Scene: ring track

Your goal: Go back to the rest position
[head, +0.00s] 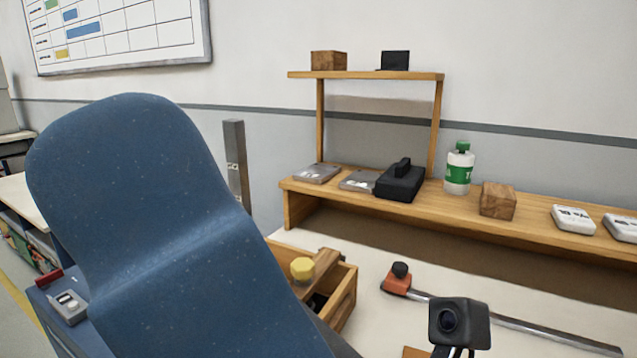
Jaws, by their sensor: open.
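My gripper is not in view in the head view, so I cannot see its jaws or anything near them. A large speckled blue curved shape fills the left middle, very close to the camera; I cannot tell whether it is part of me. It hides part of the bench and floor behind it.
A white bench top (383,318) holds a wooden box (343,300) with a yellow knob (302,269), and a metal rail (545,333) with an orange block (396,284). A wooden shelf (357,190) behind carries a green-and-white bottle (459,170), a black case (400,182) and a wood block (497,201).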

